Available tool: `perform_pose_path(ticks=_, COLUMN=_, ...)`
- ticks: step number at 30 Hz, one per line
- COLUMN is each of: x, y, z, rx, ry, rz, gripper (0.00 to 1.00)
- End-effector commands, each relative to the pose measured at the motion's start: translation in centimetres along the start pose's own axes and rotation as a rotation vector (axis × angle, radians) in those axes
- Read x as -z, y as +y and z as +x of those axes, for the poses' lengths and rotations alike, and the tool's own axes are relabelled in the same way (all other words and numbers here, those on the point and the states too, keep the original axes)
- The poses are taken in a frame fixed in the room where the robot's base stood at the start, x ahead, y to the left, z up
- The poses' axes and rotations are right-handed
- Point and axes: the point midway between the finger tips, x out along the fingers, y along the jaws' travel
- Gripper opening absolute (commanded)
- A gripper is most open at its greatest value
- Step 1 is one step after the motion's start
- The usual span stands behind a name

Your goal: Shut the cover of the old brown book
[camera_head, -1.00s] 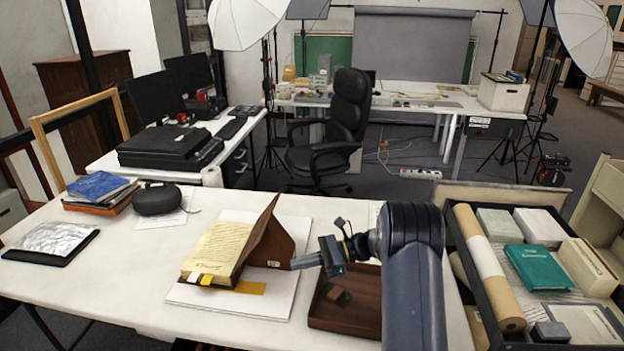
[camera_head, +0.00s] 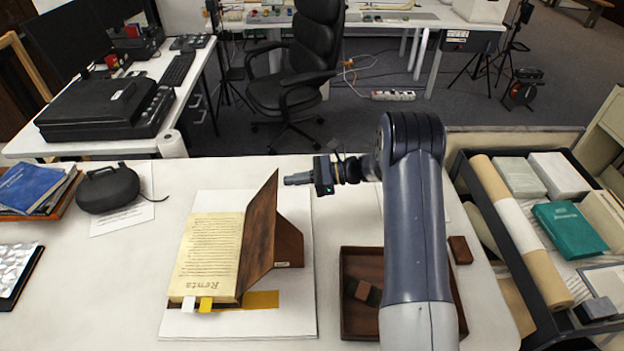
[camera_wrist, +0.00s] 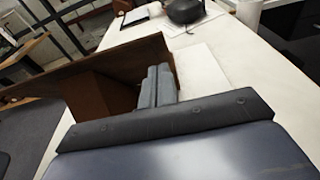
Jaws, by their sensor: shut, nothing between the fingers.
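The old brown book (camera_head: 212,252) lies open on a white board on the table, its written page facing up and yellow and white tabs at its near edge. Its brown cover (camera_head: 262,232) stands raised on the right side, tilted, with a brown wedge-shaped support (camera_head: 288,243) behind it. My gripper (camera_head: 290,180) is shut and empty, just right of the cover's far top corner; whether it touches cannot be told. In the wrist view the shut fingers (camera_wrist: 158,88) appear beside the brown cover (camera_wrist: 100,65), which hides the page.
A brown wooden tray (camera_head: 346,318) with small blocks is right of the book, partly behind my arm. A dark crate (camera_head: 555,312) of boxes is at right.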

Motion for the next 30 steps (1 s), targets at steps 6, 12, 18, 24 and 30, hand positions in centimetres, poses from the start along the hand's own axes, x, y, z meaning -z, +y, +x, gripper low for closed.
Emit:
perform_pose_path(ticks=6, x=-1.3, y=0.0, z=1.3, rx=-0.001, ry=0.001, rz=0.001, gripper=0.00)
perform_pose_path(ticks=12, x=-1.4, y=0.0, z=1.4, rx=0.000, ry=0.001, rz=0.001, gripper=0.00)
perform_pose_path(ticks=18, x=-1.4, y=0.0, z=1.4, rx=-0.001, ry=0.003, rz=0.001, gripper=0.00)
perform_pose_path(ticks=24, x=-2.1, y=0.1, z=1.7, rx=-0.002, ry=0.062, rz=-0.001, gripper=0.00)
perform_pose_path(ticks=30, x=-3.9, y=0.0, z=2.6, rx=-0.002, ry=0.249, rz=-0.008, gripper=0.00)
